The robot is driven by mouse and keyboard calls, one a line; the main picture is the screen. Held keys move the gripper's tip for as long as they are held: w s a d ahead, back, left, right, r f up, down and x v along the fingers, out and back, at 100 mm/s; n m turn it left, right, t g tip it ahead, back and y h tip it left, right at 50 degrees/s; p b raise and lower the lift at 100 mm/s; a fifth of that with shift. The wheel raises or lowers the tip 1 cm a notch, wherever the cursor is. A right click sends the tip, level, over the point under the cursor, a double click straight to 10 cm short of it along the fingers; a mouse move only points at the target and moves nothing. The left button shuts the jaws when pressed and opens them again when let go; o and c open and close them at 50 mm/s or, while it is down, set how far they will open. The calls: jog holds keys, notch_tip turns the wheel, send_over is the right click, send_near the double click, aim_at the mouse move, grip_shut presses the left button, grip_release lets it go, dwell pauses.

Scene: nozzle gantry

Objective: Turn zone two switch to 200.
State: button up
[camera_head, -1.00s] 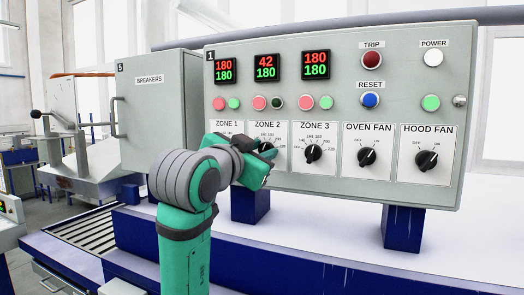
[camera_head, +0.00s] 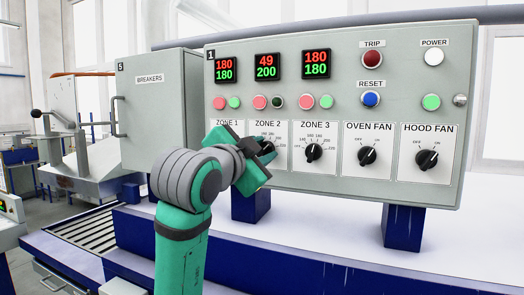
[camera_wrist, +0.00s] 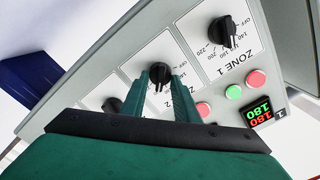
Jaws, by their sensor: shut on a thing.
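The zone 2 switch (camera_head: 268,147) is a black rotary knob on a white plate of the grey control panel, partly hidden by my gripper (camera_head: 262,151). In the wrist view my gripper (camera_wrist: 164,84) has its two green fingers on either side of the black zone 2 knob (camera_wrist: 158,71), shut on it. The zone 2 display (camera_head: 267,67) reads 49 in red above 200 in green. Most of the zone 2 dial scale is hidden in the head view.
The zone 3 knob (camera_head: 314,152) sits just right of my gripper, with the oven fan knob (camera_head: 367,156) and hood fan knob (camera_head: 427,159) beyond. The zone 1 knob (camera_wrist: 228,32) is close by. A breaker cabinet (camera_head: 160,120) stands to the left.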

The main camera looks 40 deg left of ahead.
jog(key=o, duration=1)
jog(key=v, duration=1.1)
jog(key=shift+w, duration=0.15)
